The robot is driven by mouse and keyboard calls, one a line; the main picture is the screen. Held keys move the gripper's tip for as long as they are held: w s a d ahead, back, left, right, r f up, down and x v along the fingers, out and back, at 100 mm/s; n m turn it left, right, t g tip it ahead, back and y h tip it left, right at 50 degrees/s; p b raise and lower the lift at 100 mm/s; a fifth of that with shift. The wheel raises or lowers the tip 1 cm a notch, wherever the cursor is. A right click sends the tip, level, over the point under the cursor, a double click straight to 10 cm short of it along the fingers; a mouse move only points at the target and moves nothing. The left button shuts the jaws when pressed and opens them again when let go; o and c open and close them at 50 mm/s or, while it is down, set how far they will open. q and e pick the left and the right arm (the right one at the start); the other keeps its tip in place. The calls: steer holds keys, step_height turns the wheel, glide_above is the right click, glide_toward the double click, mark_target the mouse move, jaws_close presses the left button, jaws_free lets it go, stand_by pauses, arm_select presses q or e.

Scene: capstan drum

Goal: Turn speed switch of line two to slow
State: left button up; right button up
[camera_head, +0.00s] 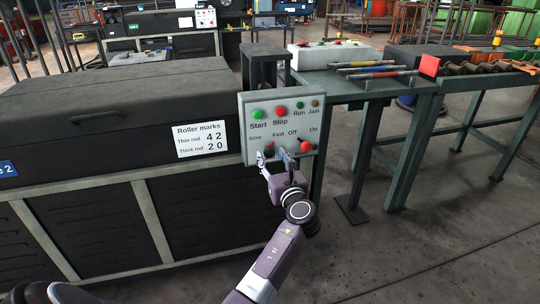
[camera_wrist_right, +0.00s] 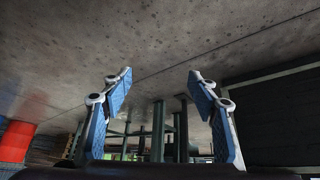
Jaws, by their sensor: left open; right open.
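A grey control panel (camera_head: 245,110) on the dark machine carries a green Start button (camera_head: 258,114), a red Stop button (camera_head: 281,112) and small Run and Jam lamps. Below them is the speed switch (camera_head: 269,151), a small dark knob under the labels Slow and Fast, and a motor switch (camera_head: 305,147) marked Off and On. My left gripper (camera_head: 276,158) is open at the panel's lower edge, its fingers around or just in front of the speed switch. The fingers partly hide the knob, so its pointing and any contact cannot be told. My right gripper (camera_wrist_right: 160,82) is open and empty.
The machine's lid bears a Roller marks sign (camera_head: 201,139) and a blue label (camera_head: 8,169) ending in 2. Right of the panel stands a green bench (camera_head: 345,91) with rods and a white box (camera_head: 333,55). The floor at front right is clear.

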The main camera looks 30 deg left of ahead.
mark_target(270, 153)
arm_select(q)
steer(key=x, duration=0.3)
steer(key=shift+b, duration=0.3)
arm_select(e)
steer(key=w, duration=0.1)
steer(key=w+a+r+t, duration=0.1)
steer(key=w, duration=0.1)
steer(key=w+r+t, duration=0.1)
steer(key=shift+w+a+r+y, duration=0.15)
steer(key=shift+a+r+y, duration=0.05)
steer(key=shift+y, duration=0.2)
arm_select(q)
steer(key=c, duration=1.1)
